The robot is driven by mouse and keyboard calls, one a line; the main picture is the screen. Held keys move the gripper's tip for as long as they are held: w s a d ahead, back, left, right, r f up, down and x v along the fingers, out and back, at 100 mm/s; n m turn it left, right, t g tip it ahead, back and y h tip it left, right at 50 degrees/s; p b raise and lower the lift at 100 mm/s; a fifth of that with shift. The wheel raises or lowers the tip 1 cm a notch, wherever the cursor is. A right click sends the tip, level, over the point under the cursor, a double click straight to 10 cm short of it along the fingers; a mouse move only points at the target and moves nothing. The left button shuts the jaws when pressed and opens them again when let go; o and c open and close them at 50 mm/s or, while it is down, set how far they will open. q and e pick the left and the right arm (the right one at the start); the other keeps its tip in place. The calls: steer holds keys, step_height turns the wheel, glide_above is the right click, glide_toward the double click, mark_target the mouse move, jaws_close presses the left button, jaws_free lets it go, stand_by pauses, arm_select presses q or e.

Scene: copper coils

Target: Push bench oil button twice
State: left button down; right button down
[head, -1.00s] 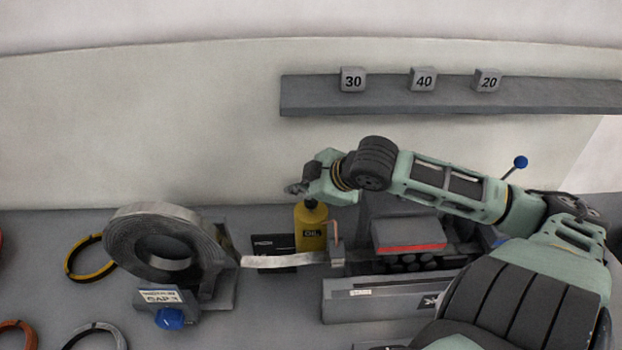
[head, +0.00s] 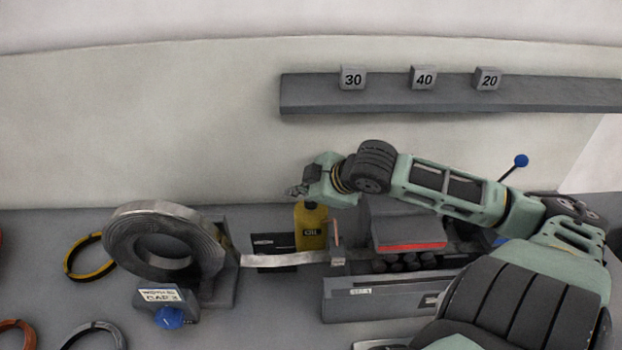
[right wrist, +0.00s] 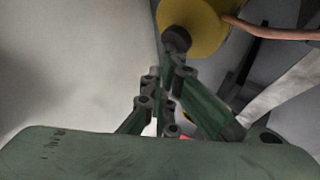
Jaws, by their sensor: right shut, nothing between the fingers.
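The yellow oil can (head: 311,232), marked OIL, stands upright on the bench beside the metal strip, with a black button (head: 310,205) on top. My right gripper (head: 296,191) is shut and empty. In the head view it is just above and slightly left of the button. The right wrist view also shows the can (right wrist: 205,22) and its black button (right wrist: 177,40), close to the gripper fingers (right wrist: 172,68). I cannot tell whether the fingertips touch the button. My left gripper is not in view.
A coil of strip (head: 135,240) on a stand is left of the can. A grey machine (head: 408,232) with a red stripe is right of it. Coloured rings lie at far left. A shelf (head: 450,98) with numbered blocks is on the wall behind.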

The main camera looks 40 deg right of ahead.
steer(key=shift+s+f, duration=0.1)
steer(key=shift+f, duration=0.45)
steer(key=shift+r, duration=0.1)
stand_by(0.3)
steer(key=shift+d+r+p, duration=0.1)
steer(key=shift+r+p, duration=1.25)
steer(key=shift+p, duration=0.2)
steer(key=shift+r+p, duration=0.35)
steer(key=shift+p, duration=0.05)
step_height(320, 180, up, 4)
steer(key=p, duration=0.5)
steer(key=shift+r, duration=0.15)
